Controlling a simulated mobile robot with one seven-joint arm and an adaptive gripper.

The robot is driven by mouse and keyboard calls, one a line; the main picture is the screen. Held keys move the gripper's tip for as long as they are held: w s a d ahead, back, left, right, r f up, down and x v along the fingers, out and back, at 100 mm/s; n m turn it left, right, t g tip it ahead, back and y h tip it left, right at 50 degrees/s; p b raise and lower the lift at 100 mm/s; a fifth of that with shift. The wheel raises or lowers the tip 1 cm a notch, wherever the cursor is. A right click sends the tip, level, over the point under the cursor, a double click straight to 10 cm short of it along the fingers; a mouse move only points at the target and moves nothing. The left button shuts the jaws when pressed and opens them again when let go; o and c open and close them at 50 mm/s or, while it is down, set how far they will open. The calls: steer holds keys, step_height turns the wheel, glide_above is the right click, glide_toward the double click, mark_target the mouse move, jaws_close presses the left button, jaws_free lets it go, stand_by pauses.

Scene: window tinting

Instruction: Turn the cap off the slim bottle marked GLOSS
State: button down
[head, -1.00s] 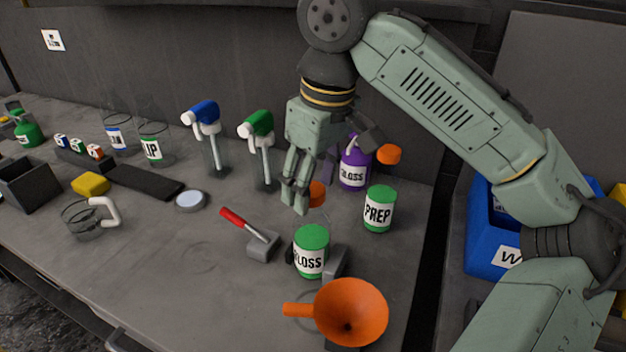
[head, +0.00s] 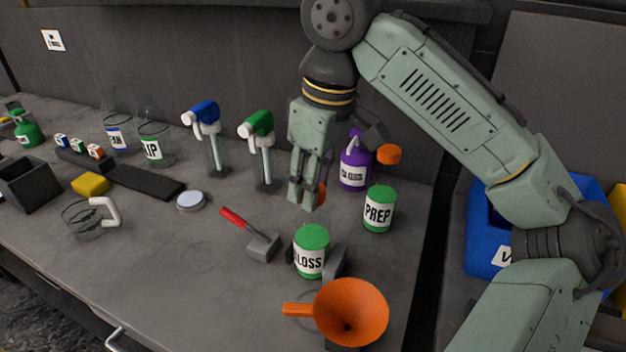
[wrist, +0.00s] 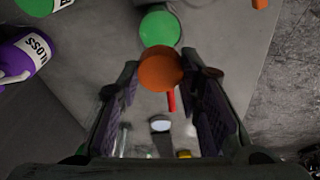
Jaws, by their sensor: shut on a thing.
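My gripper (head: 306,198) points down over the bench, its fingers closed around an orange cap (wrist: 161,68). In the head view the fingers hide most of this cap, and its edge (head: 322,193) shows beside them. A purple bottle marked GLOSS (head: 354,172) stands behind to the right.
A green can marked PREP (head: 378,212) is close on the right. A grey block with a red handle (head: 233,217) lies left of the GLOSS can. An orange funnel (head: 350,310) stands in front. Another orange cap (head: 389,154) shows behind PREP.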

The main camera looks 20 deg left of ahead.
steer(key=n+g, duration=0.1)
steer(key=n, duration=1.1)
steer(key=shift+g+h, duration=0.3)
steer(key=shift+g, duration=0.1)
steer(key=c, duration=1.2)
jaws_free()
steer(key=shift+o, duration=0.2)
steer(key=m+t, duration=0.1)
steer(key=m, duration=0.6)
steer(key=m+t, duration=0.1)
steer(key=m, duration=0.5)
steer(key=shift+m, duration=0.3)
